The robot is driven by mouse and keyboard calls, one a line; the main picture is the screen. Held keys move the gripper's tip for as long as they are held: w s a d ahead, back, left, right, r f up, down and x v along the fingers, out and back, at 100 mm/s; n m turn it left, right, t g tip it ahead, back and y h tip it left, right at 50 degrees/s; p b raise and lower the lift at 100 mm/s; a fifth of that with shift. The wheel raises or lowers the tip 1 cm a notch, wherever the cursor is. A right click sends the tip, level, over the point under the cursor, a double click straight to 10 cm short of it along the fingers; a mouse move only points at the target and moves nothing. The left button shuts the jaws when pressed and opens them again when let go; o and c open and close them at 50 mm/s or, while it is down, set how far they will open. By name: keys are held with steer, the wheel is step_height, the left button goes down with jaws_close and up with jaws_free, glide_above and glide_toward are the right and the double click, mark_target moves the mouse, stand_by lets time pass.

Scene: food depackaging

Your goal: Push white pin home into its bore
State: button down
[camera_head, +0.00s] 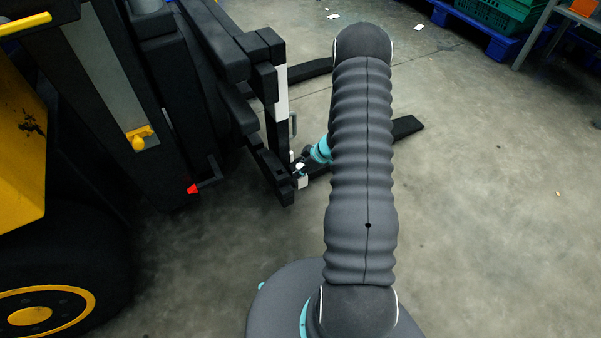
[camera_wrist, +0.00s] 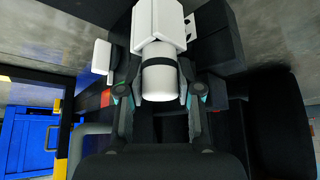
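The white pin (camera_wrist: 158,80) is a short, thick cylinder with a dark band, at the middle of the wrist view. Its far end meets a white block (camera_wrist: 160,22); how deep it sits in a bore is hidden. My gripper (camera_wrist: 161,68) has a dark finger on each side of the pin; whether both pads touch it cannot be told. In the head view, a small white block (camera_head: 302,182) is on the black forklift carriage, left of my arm. My gripper is mostly hidden there.
A yellow and black forklift (camera_head: 20,130) fills the left side, with its black fork (camera_head: 408,127) low over the floor. A red-tipped lever (camera_head: 193,189) sticks out nearby.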

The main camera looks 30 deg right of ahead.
steer(key=shift+r, duration=0.1)
step_height(320, 180, up, 10)
steer(key=p, duration=0.2)
steer(key=shift+p, duration=0.35)
stand_by(0.3)
step_height(320, 180, up, 9)
steer(key=p, duration=0.3)
stand_by(1.3)
